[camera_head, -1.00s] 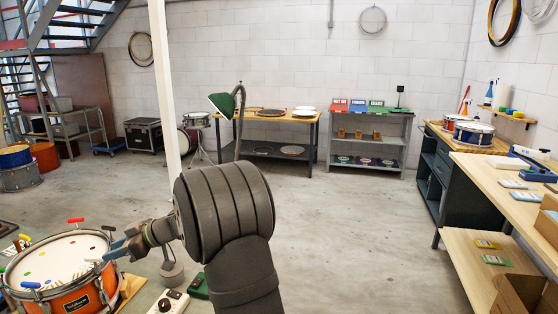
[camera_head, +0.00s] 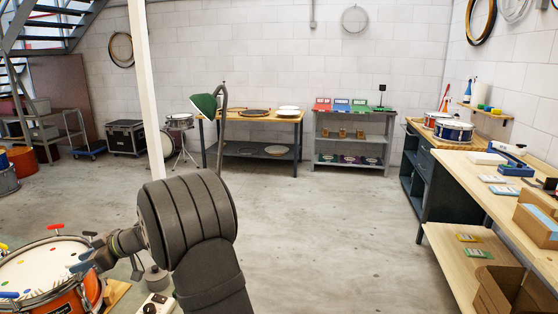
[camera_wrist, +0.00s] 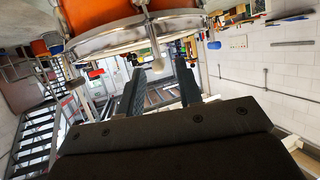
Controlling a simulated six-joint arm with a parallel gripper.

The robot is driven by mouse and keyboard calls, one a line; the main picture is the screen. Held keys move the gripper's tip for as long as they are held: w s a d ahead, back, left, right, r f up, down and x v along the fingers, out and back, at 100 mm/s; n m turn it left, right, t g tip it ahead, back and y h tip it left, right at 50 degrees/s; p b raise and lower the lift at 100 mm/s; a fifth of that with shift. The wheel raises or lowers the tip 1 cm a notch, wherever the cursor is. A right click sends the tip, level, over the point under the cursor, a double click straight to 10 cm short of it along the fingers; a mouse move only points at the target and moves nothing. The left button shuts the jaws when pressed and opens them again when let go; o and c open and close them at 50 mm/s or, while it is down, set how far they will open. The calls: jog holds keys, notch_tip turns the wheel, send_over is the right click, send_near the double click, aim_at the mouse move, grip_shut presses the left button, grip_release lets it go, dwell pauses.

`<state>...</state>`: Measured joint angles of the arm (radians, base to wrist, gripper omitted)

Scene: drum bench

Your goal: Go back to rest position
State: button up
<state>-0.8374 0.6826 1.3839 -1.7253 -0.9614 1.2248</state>
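My gripper (camera_head: 83,263) is at the lower left of the head view, by the right rim of an orange drum (camera_head: 75,299). The drum has a white head with coloured dots and coloured T-handles around its rim. In the wrist view my gripper (camera_wrist: 159,72) shows two dark fingers set apart, with nothing seen held between them. The drum's metal rim (camera_wrist: 110,40) crosses the top of that view, beyond the fingers. A pale rounded knob shows in the gap, farther off; I cannot tell what it belongs to. My forearm hides part of the floor.
A white post (camera_head: 148,110) and a green lamp (camera_head: 204,104) rise behind my arm. A white switch box (camera_head: 156,304) sits low beside the arm. A wooden workbench (camera_head: 500,190) with a cardboard box (camera_head: 500,290) below runs along the right. The middle floor is open.

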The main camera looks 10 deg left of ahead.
jog(key=x, duration=0.5)
jog(key=shift+s+a+f, duration=0.15)
jog(key=shift+a, duration=0.1)
jog(key=shift+m+t, duration=0.3)
jog(key=v, duration=1.8)
jog(key=m+t+y, duration=0.2)
jog(key=y, duration=0.2)
send_near(66, 268)
jog(key=w+a+r, duration=0.2)
jog(key=a+r, duration=0.1)
jog(key=shift+s+a+f+m+t+y, duration=0.1)
jog(key=shift+a+f+m+t, duration=0.1)
jog(key=shift+a, duration=0.3)
jog(key=shift+s+a+f+m+t+y, duration=0.1)
jog(key=shift+a+f+m, duration=0.1)
jog(key=shift+a, duration=0.25)
jog(key=shift+s+a+f+m+t+y, duration=0.1)
jog(key=shift+s+a+f+m, duration=0.1)
jog(key=shift+a, duration=0.3)
jog(key=shift+w, duration=0.1)
